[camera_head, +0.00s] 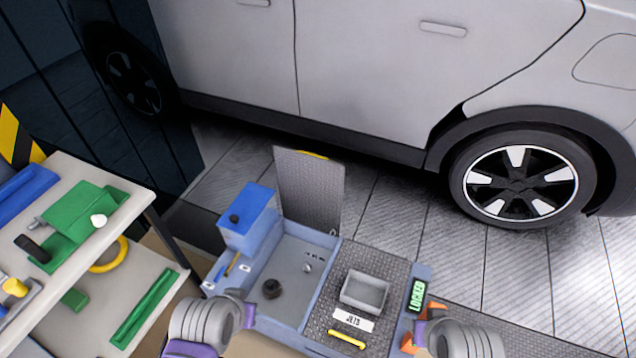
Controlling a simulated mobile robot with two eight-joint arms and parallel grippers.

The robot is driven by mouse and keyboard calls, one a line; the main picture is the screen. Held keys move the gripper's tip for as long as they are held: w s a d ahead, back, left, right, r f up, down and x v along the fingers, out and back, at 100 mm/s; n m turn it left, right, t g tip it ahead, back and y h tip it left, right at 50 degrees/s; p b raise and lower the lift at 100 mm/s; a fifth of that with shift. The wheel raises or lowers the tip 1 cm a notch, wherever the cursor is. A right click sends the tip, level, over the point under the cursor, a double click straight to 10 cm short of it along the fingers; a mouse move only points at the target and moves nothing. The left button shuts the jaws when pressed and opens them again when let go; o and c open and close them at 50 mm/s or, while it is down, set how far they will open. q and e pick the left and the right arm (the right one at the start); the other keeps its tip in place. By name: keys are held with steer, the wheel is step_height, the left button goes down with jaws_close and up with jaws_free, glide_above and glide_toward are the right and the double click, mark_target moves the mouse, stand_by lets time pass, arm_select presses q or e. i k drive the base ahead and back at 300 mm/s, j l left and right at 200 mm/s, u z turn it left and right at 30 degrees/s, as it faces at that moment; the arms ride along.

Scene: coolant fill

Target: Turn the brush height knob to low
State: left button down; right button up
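A blue-grey floor machine stands at the lower middle with its hatch lid (309,197) raised. In its open bay (297,262) sits a round dark knob (272,288); it may be the brush height knob, but I see no readable setting on it. My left gripper (243,308) is by the machine's left front edge, close to the dark knob and apart from it. My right gripper (420,328) is at the machine's right edge, below the green display. Both grippers' fingertips are small and partly hidden, so their opening is unclear.
A blue tank (247,218) with a dark cap stands at the bay's back left. A grey tray (364,291), a "JETS" label (352,320), a yellow handle (347,340) and a "LOCKED" display (418,297) are at right. A shelf cart (75,168) stands left; a car (375,75) is behind.

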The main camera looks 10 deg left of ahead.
mark_target(307, 268)
steer(key=z, duration=1.4)
steer(key=l+z, duration=0.75)
steer(key=z, duration=0.2)
steer(key=i+l, duration=0.35)
steer(key=l, duration=0.15)
steer(key=i+l, duration=0.4)
steer(key=i+u, duration=0.4)
steer(key=i+l+u, duration=0.15)
steer(key=i+u, duration=0.2)
steer(key=i+l+u, duration=0.25)
steer(key=u, duration=0.15)
steer(key=i+u, duration=0.85)
steer(key=i+l+u, duration=0.2)
steer(key=u, duration=0.25)
steer(key=i+l+u, duration=0.15)
steer(key=i+u, duration=0.25)
steer(key=i+l+u, duration=0.15)
steer(key=u, duration=0.3)
steer(key=i+l+u, duration=0.2)
steer(key=l+u, duration=0.2)
steer(key=i+l+u, duration=0.15)
steer(key=u, duration=0.2)
steer(key=i+l+u, duration=0.1)
steer(key=l+u, duration=0.55)
steer(key=i+l+u, duration=0.1)
steer(key=l+u, duration=0.2)
steer(key=l, duration=0.15)
steer(key=i+l+u, duration=0.1)
steer(key=l+u, duration=0.2)
steer(key=l, duration=0.2)
